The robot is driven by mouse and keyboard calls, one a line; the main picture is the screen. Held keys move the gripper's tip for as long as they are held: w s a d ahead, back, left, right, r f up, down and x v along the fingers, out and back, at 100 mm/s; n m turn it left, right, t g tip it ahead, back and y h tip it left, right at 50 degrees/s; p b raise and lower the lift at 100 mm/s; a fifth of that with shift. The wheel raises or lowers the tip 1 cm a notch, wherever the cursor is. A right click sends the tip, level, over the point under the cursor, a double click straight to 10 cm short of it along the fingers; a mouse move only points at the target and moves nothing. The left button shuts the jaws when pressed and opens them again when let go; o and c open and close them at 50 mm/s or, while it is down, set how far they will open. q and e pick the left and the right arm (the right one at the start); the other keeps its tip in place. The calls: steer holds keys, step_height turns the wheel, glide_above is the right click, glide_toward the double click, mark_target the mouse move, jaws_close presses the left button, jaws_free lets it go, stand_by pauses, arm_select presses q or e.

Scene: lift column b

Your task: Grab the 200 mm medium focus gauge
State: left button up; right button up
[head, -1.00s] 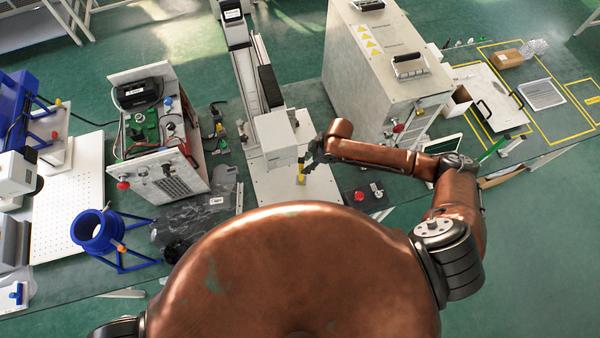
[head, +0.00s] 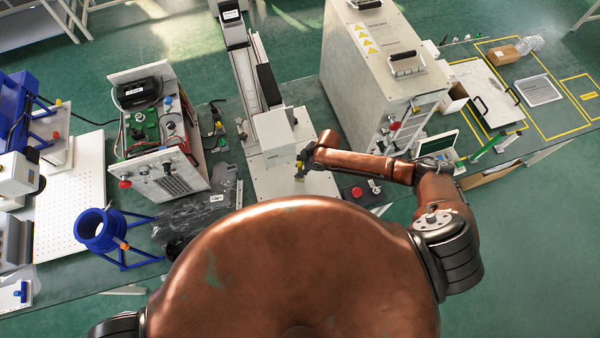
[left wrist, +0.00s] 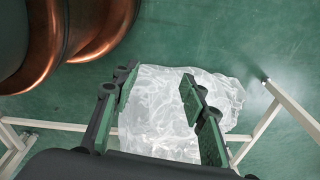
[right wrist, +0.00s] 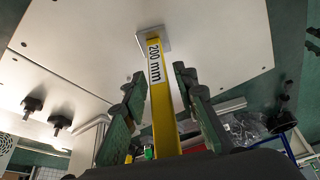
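The 200 mm focus gauge is a yellow bar (right wrist: 160,105) with a "200 mm" label, seen in the right wrist view. Its far end has a square metal plate against a white surface. My right gripper (right wrist: 158,82) is open, with one finger on each side of the bar and gaps showing. In the head view the right gripper (head: 304,159) is at the gauge (head: 299,166), by the white block on the lift column, and hides part of it. My left gripper (left wrist: 154,88) is open and empty in the left wrist view and out of the head view.
The lift column (head: 245,75) rises behind the white block (head: 271,130). A tall grey cabinet (head: 375,75) stands to its right, and a red-button box (head: 362,192) is close right. An open electronics box (head: 158,130) is left. A clear plastic bag (left wrist: 180,110) shows beyond the left fingers.

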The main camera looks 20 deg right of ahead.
jaws_close()
steer(key=shift+r, duration=0.2)
stand_by(0.4)
